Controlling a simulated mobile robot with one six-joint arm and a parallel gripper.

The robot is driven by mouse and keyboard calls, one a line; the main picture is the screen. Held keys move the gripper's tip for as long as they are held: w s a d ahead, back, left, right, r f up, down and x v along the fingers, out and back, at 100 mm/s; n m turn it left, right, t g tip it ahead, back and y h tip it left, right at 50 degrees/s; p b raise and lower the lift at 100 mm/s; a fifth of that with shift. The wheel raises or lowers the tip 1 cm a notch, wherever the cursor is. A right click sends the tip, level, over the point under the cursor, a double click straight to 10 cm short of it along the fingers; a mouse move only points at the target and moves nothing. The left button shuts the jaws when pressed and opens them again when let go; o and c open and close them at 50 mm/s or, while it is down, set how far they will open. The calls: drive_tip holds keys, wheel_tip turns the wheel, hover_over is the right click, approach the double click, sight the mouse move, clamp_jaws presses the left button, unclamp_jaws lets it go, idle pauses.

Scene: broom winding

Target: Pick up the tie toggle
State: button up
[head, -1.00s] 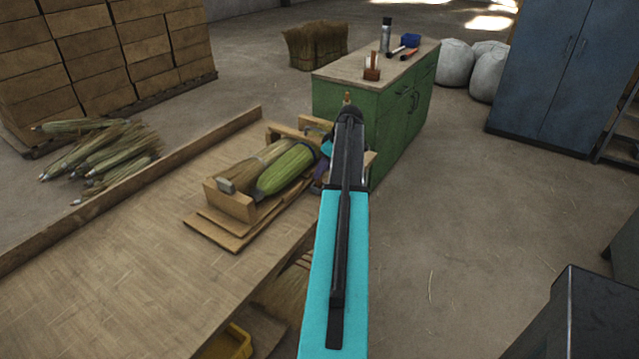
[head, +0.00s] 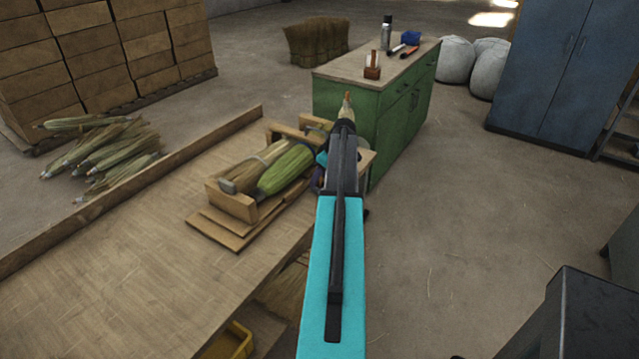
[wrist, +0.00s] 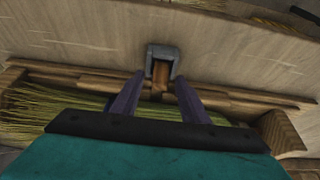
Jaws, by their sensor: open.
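In the wrist view, a small brown wooden piece (wrist: 160,79) shows inside a grey U-shaped holder (wrist: 162,55). It may be the tie toggle, but I cannot tell for certain. My gripper (wrist: 156,88) is open, its two purple fingers apart, with the tips around the near end of this piece. Whether they touch it is unclear. In the head view my arm hides most of the gripper; only a little teal and purple shows beside the wooden cradle (head: 232,205). Bundles of broom straw (head: 287,170) lie in the cradle, one of them green.
The wooden bench (head: 130,270) has a raised rim along its far left side. A green cabinet (head: 405,118) with small tools on top stands beyond my arm. Loose brooms (head: 100,155) lie on the floor at left. A yellow bin (head: 232,342) sits low in front.

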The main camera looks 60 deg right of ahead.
clamp_jaws()
drive_tip(key=shift+r, duration=0.2)
idle(0.3)
drive_tip(key=shift+r+b, duration=0.65)
drive_tip(key=shift+r, duration=0.2)
drive_tip(key=shift+s+r+b, duration=0.45)
drive_tip(key=shift+s+r, duration=0.1)
drive_tip(key=shift+r, duration=0.05)
drive_tip(key=s+r+b, duration=0.1)
drive_tip(key=s+b, duration=0.2)
drive_tip(key=s, duration=1.2)
drive_tip(key=shift+a+r+b, duration=0.35)
